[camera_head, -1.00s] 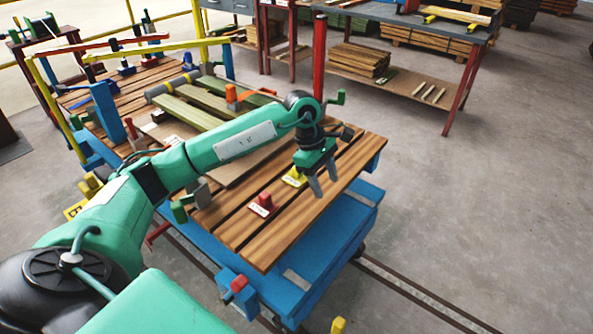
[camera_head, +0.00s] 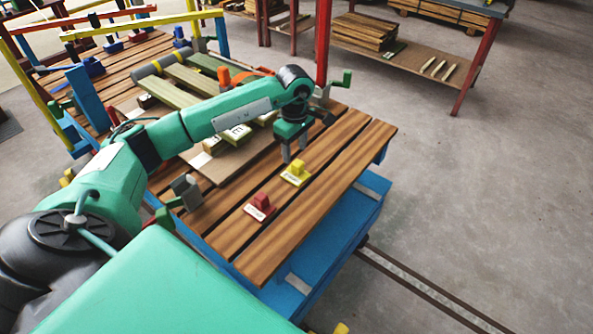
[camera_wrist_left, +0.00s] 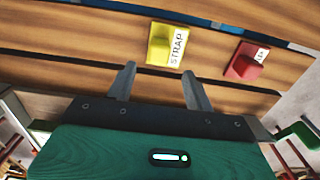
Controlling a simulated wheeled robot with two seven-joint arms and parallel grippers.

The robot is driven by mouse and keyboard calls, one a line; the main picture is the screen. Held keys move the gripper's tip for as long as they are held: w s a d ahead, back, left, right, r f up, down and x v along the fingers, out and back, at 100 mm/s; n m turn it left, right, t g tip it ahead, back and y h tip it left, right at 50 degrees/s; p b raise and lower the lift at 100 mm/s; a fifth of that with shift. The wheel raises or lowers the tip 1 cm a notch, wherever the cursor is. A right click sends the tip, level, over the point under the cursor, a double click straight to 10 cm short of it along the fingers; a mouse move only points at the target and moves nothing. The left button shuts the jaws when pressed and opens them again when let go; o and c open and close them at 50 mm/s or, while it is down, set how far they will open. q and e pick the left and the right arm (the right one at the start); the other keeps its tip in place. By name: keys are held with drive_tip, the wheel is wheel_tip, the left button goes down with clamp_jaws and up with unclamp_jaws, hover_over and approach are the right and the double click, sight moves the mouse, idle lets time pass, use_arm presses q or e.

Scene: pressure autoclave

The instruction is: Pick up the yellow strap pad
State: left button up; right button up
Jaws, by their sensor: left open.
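The yellow strap pad (camera_head: 296,173) lies on the slatted wooden deck, a small yellow block on a yellow plate with a white label. In the left wrist view the yellow strap pad (camera_wrist_left: 166,44) shows the word STRAP and lies just beyond the fingertips, between their lines. My left gripper (camera_head: 294,156) is open and empty, pointing down above the deck, a little behind and left of the pad in the head view. It also shows in the left wrist view (camera_wrist_left: 159,75), its two grey fingers apart. My right gripper is not in view.
A red pad (camera_head: 260,207) sits on the deck beside the yellow one; it also shows in the left wrist view (camera_wrist_left: 246,61). Green-brown planks (camera_head: 205,80) lie farther back on the blue cart (camera_head: 345,233). The deck's right side is bare.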

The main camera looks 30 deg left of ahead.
sight(298, 162)
use_arm(q)
drive_tip(key=f, duration=0.3)
drive_tip(key=d+f, duration=0.1)
drive_tip(key=f, duration=0.1)
drive_tip(key=shift+w+f, duration=0.1)
drive_tip(key=shift+f, duration=0.2)
drive_tip(key=c, duration=1.1)
